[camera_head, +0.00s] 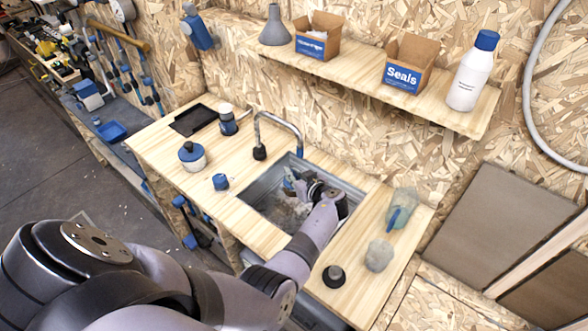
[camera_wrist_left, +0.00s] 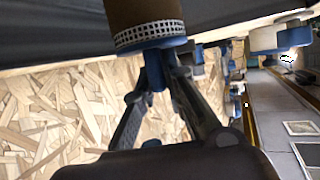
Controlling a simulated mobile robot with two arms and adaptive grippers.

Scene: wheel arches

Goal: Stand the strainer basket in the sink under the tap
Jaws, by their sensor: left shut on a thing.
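The sink (camera_head: 262,206) is a grey metal basin set into the wooden counter, with a grey tap (camera_head: 275,118) arching at its back left. My left arm reaches across the counter, with the left gripper (camera_head: 297,187) over or inside the basin. In the left wrist view, the gripper (camera_wrist_left: 163,70) is shut on the strainer basket (camera_wrist_left: 150,33), which has a pale mesh band, a blue rim at the fingers and a brown part beyond. In the head view I cannot clearly pick out the basket by the gripper. My right gripper is not in view.
A blue-lidded pot (camera_head: 192,157), a blue cap (camera_head: 220,182) and a dark tray (camera_head: 194,119) stand left of the sink. A clear bottle (camera_head: 402,208), a pale lump (camera_head: 379,255) and a black round piece (camera_head: 333,276) are right. A loaded shelf (camera_head: 365,78) hangs above.

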